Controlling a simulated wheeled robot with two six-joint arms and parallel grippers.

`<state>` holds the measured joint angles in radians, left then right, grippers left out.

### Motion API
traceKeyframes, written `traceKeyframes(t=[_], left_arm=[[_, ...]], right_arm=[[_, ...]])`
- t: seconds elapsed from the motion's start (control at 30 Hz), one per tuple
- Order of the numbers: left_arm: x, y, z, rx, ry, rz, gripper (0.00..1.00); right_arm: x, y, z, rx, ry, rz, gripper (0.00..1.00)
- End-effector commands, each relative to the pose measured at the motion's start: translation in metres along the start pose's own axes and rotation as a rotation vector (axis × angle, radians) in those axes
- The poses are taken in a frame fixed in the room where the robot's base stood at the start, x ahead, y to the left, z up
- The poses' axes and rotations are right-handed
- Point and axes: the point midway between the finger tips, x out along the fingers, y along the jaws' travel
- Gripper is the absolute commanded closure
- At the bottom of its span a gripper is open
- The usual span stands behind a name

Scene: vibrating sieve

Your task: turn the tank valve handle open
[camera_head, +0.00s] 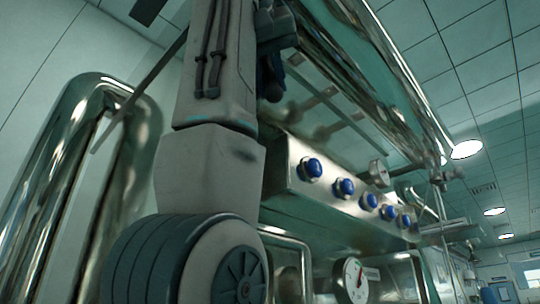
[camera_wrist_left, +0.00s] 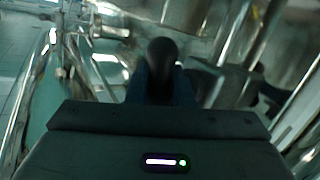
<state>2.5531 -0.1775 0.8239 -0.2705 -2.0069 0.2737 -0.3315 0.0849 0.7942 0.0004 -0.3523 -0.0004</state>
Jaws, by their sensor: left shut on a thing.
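My left arm rises through the middle of the head view, and my left gripper (camera_head: 275,28) is at its top end, partly hidden by the arm. In the left wrist view, a dark rounded handle end (camera_wrist_left: 162,54) stands at the middle, right in front of my gripper body. I take it to be the tank valve handle, with my left gripper shut on it. The fingertips and most of the handle are hidden, so its angle is hard to tell. My right gripper is not in view.
A steel panel with several blue knobs (camera_head: 342,187) runs to the right of my arm. A round gauge (camera_head: 354,276) sits below it. A shiny metal tank (camera_head: 355,50) is above. A thick bent steel pipe (camera_head: 62,175) stands at the left.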

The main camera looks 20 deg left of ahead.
Motion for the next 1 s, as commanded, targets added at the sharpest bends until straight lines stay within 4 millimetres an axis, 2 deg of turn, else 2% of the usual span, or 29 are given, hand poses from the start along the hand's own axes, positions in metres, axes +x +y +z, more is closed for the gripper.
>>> traceKeyframes(t=[0.5,0.53,0.6,1.0], left_arm=[[0.0006,0.0002,0.0003,0.007,-0.012,-0.003,1.00],[0.0006,0.0002,0.0003,0.007,-0.012,-0.003,0.73],[0.0006,0.0002,0.0002,0.007,-0.011,-0.003,0.60],[-0.0049,0.0000,0.0004,0.006,-0.009,-0.003,0.58]], right_arm=[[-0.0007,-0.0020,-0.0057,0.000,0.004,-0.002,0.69],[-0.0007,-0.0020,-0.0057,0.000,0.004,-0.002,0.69],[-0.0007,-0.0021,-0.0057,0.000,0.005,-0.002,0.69],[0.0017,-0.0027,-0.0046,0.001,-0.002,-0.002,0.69]])
